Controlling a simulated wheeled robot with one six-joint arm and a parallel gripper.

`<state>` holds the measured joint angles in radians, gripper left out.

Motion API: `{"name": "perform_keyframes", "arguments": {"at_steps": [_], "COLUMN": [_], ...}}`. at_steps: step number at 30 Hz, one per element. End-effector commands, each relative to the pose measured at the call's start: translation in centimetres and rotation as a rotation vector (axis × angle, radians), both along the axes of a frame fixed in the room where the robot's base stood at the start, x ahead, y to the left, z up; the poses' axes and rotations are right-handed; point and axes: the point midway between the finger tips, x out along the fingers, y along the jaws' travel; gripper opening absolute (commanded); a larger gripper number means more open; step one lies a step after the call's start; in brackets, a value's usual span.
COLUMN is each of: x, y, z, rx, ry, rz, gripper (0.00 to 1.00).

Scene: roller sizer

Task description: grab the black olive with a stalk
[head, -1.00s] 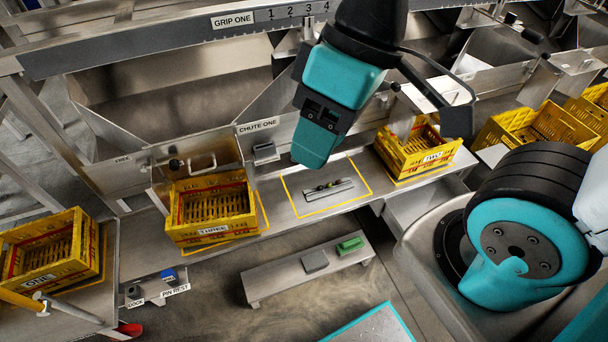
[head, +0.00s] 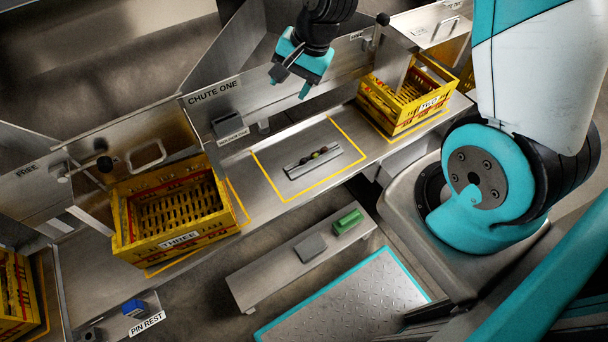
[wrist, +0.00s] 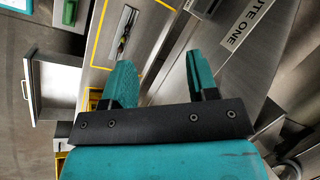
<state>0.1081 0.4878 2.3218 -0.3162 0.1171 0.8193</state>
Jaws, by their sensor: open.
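A small metal rack (head: 312,165) lies inside the yellow outlined rectangle on the steel bench. A few small olives sit in a row on it: a dark one (head: 303,162), a green one (head: 315,156) and another dark one (head: 323,150). They are too small to show which has a stalk. The rack also shows at the top of the wrist view (wrist: 125,32), with the olives unclear. My gripper (head: 291,82) is above and behind the rack, near the chute wall. Its teal fingers (wrist: 158,68) are apart with nothing between them.
Yellow crate THREE (head: 180,209) stands left of the outline and crate TWO (head: 408,96) right of it. The CHUTE ONE wall (head: 222,95) rises behind. A low bench (head: 270,270) in front bears a grey block (head: 310,247) and a green block (head: 347,221). Bench around the rack is clear.

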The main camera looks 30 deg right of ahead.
Motion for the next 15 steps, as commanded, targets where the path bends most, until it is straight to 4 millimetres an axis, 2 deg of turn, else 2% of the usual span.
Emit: {"name": "perform_keyframes", "arguments": {"at_steps": [1, 3, 6, 9, 15], "x": [0.7, 1.5, 1.8, 1.6, 1.8], "y": [-2.1, -4.6, -7.4, -9.2, -10.0], "z": [-6.4, -11.4, -16.9, -20.3, -23.5], "rx": [0.01, 0.022, 0.035, 0.044, 0.051], "ry": [0.034, 0.057, 0.079, 0.09, 0.096], "rz": [-0.137, -0.313, -0.509, -0.635, -0.713], "gripper": [0.53, 0.53, 0.53, 0.53, 0.53]}}
